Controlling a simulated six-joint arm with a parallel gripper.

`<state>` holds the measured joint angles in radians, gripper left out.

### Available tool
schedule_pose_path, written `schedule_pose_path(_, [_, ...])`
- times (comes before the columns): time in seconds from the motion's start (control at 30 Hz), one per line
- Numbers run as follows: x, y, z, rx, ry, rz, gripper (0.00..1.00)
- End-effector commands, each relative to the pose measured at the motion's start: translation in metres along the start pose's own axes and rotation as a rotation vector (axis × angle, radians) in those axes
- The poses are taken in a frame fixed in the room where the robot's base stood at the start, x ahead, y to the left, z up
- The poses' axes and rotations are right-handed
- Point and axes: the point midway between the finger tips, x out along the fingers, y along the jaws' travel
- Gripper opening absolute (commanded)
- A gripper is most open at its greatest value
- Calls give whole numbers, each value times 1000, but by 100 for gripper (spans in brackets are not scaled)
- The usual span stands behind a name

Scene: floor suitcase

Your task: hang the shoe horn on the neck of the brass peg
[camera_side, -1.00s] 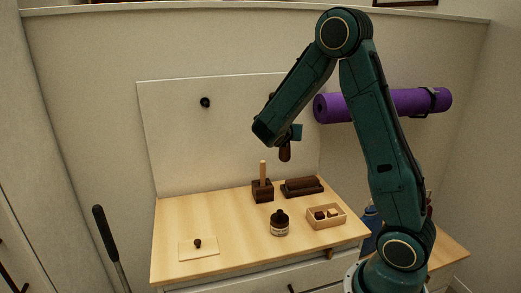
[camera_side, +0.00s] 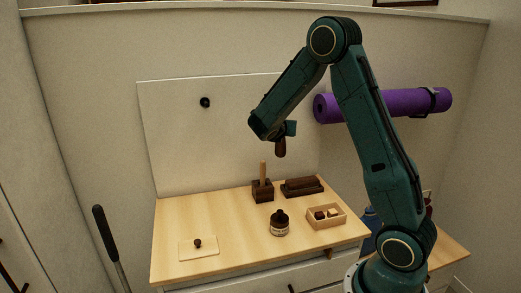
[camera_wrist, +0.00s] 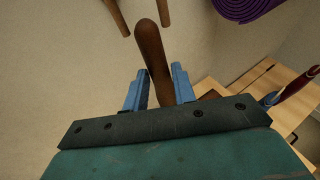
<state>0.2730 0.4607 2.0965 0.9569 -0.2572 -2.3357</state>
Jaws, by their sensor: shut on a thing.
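My gripper (camera_side: 287,131) is shut on a dark brown wooden piece, which I take to be the shoe horn (camera_side: 280,148). It hangs below the jaws in the side view, above the back of the table and in front of the white board. In the wrist view the shoe horn (camera_wrist: 151,45) stands between the blue fingers of my gripper (camera_wrist: 159,70), its rounded end pointing away. A dark round peg (camera_side: 205,102) sticks out of the board, well left of my gripper. I cannot tell its metal, and no clearly brass peg shows.
On the wooden table (camera_side: 220,220) stand a block with an upright rod (camera_side: 262,185), a dark brush-like block (camera_side: 302,187), a dark bottle (camera_side: 279,224), a small open box (camera_side: 326,216) and a pale card (camera_side: 198,250). A purple roll (camera_side: 385,104) is at right. The table's left half is mostly clear.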

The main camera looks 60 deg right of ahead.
Motion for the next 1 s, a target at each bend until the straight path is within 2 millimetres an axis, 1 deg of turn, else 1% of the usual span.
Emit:
schedule_pose_path(0.37, [14,7,4,1,0,0,4])
schedule_pose_path(0.6, [23,11,2,1,0,-1,4])
schedule_pose_path(1.0, [29,13,-2,0,0,-1,4])
